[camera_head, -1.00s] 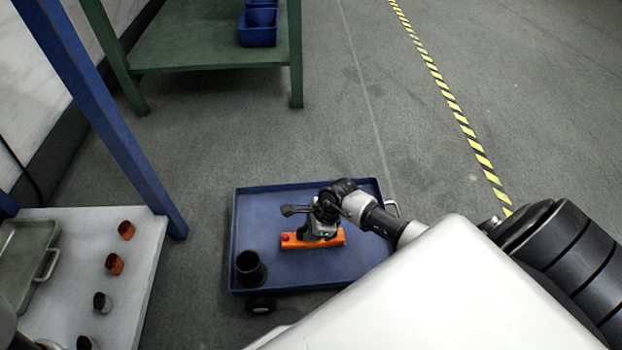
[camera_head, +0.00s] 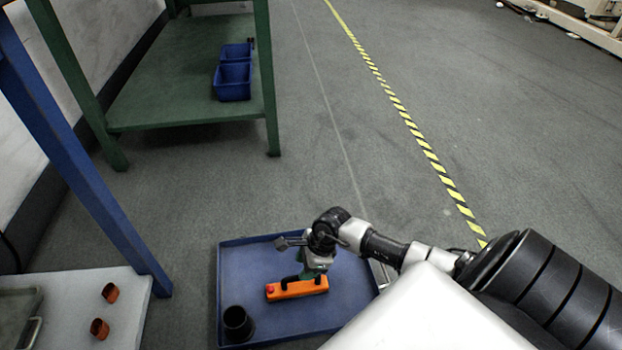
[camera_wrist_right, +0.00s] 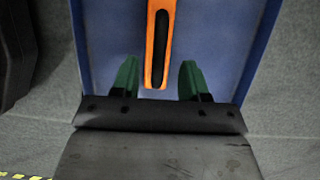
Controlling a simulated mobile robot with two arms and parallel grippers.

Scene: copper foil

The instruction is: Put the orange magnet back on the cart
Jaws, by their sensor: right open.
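The orange magnet (camera_head: 290,289), a bar with a black handle and a red spot at its left end, lies on the blue cart tray (camera_head: 262,262). My right gripper (camera_head: 312,272) is just above it, partly hiding the handle from the head. In the right wrist view the open green fingers (camera_wrist_right: 156,78) are on either side of the magnet's near end (camera_wrist_right: 150,50), with visible gaps and nothing held. The blue tray floor (camera_wrist_right: 105,40) lies beneath. My left gripper is not in view.
A dark cup (camera_head: 238,322) stands in the tray's near-left corner. A pale table (camera_head: 70,285) with copper-coloured rings (camera_head: 110,293) is at left. A green shelf (camera_head: 185,90) with blue bins (camera_head: 233,82) stands behind. The floor beyond the cart is clear.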

